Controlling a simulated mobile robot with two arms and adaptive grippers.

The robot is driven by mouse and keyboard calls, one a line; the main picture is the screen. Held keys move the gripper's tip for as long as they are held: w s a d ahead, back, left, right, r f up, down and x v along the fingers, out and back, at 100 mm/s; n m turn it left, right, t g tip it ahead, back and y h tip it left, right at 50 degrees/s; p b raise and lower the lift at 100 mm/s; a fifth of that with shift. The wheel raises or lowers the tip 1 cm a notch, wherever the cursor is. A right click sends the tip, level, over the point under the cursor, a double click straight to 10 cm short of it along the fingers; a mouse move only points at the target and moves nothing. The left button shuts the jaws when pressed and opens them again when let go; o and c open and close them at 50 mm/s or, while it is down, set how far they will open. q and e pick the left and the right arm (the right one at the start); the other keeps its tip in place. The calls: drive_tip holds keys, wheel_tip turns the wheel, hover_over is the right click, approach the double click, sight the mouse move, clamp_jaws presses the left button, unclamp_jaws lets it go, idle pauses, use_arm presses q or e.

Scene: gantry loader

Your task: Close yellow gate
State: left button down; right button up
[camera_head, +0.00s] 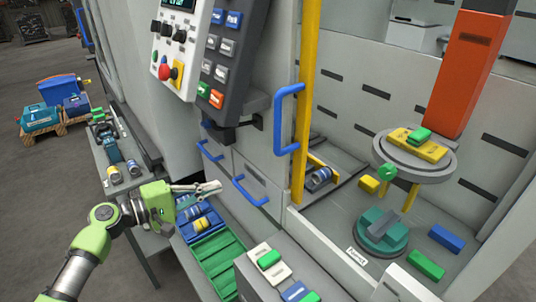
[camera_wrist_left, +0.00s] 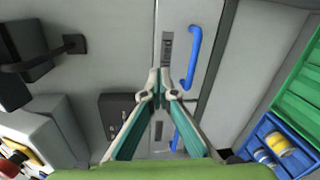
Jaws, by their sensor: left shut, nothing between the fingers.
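A yellow upright bar (camera_head: 306,100) stands at the left edge of the machine's opening, with a shorter yellow bar low behind it. A blue handle (camera_head: 281,120) is fixed on the grey panel beside the bar. The opening right of the bar shows the machine's interior uncovered. My left gripper (camera_head: 216,188) is left of and below this handle, apart from it, shut and empty. In the left wrist view its fingertips (camera_wrist_left: 160,80) meet in front of a grey panel, left of a blue handle (camera_wrist_left: 192,58). My right gripper is not in view.
A control panel (camera_head: 225,50) hangs above my left gripper. Drawers with blue handles (camera_head: 250,190) are close to it. Blue and green bins (camera_head: 215,250) lie below. Inside the machine are a round teal fixture (camera_head: 383,232) and an orange column (camera_head: 467,70).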

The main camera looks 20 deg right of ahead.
use_arm(q)
drive_tip(key=s+d+r+m+g+h, duration=0.1)
drive_tip(key=s+r+g, duration=0.1)
drive_tip(key=r, duration=0.4)
drive_tip(key=s+d+r+m+g+h, duration=0.1)
drive_tip(key=s+d+r+h, duration=0.1)
drive_tip(key=r, duration=0.5)
drive_tip(key=d+p, duration=0.2)
drive_tip(key=d, duration=0.1)
drive_tip(key=s+d+p, duration=0.1)
drive_tip(key=d+p, duration=0.1)
drive_tip(key=d, duration=0.2)
drive_tip(key=s+d+p, duration=0.1)
drive_tip(key=d+p, duration=0.1)
drive_tip(key=d, duration=0.1)
drive_tip(key=shift+s+d+r, duration=0.25)
drive_tip(key=shift+r, duration=0.1)
drive_tip(key=shift+d+f, duration=0.1)
